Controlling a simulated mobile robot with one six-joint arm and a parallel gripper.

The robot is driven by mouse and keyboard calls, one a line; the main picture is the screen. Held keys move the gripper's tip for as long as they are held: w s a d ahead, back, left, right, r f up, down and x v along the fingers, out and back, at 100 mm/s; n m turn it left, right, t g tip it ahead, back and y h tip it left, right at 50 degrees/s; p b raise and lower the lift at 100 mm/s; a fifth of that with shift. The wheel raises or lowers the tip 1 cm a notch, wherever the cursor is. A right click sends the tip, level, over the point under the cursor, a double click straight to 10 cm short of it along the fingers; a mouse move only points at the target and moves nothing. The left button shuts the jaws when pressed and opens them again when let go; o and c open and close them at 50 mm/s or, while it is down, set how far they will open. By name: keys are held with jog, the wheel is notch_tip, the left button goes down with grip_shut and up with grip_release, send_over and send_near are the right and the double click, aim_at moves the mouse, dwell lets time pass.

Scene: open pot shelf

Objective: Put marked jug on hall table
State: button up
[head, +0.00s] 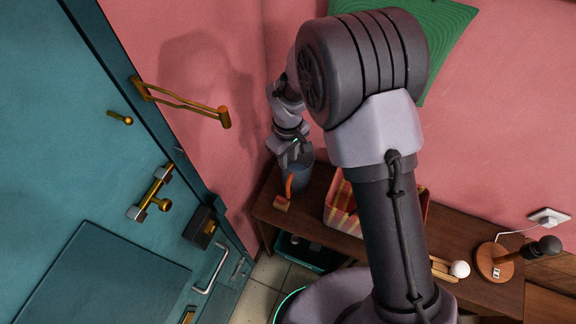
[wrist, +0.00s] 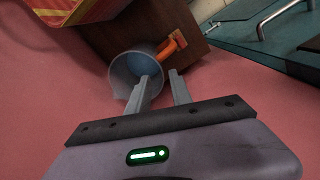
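The jug (head: 301,178) is grey-blue with an orange handle (head: 289,186). It appears to stand on the left end of the brown wooden table (head: 352,245) by the pink wall. A small orange tag or block (head: 282,203) shows beside the handle. My gripper (head: 297,153) points down at the jug's top. In the wrist view the jug (wrist: 120,74) is seen into its mouth. My gripper (wrist: 158,75) is open there, one finger overlapping the mouth and the other outside the rim near the handle. I cannot tell whether either finger touches the jug.
A red and yellow checked basket (head: 341,207) stands on the table right of the jug. A lamp-like object (head: 495,262) on a round wooden base stands further right. A teal bin (head: 300,250) sits below. The teal door (head: 95,170) with brass fittings is close on the left.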

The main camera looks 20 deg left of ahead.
jog(key=w+d+r+m, duration=0.1)
jog(key=d+r+m, duration=0.1)
jog(key=r, duration=0.4)
jog(key=w+d+r+m, duration=0.1)
jog(key=d+r, duration=0.2)
jog(key=r, duration=0.2)
jog(key=s+d+r+m+t+y, duration=0.1)
jog(key=s+d+r+m, duration=0.2)
jog(key=d+r, duration=0.25)
jog(key=s+d+r+m+t, duration=0.2)
jog(key=s+d+r+m, duration=0.1)
jog(key=d+r, duration=0.25)
jog(key=s+d+r+m+t+y, duration=0.1)
jog(key=s+d+r+m, duration=0.25)
jog(key=r, duration=0.35)
jog(key=s+d+r+m+t, duration=0.2)
jog(key=s+d+m, duration=0.3)
jog(key=s, duration=0.3)
notch_tip(320, 180, down, 22)
jog(key=b, duration=2.1)
jog(key=shift+r, duration=0.15)
jog(key=shift+n, duration=0.25)
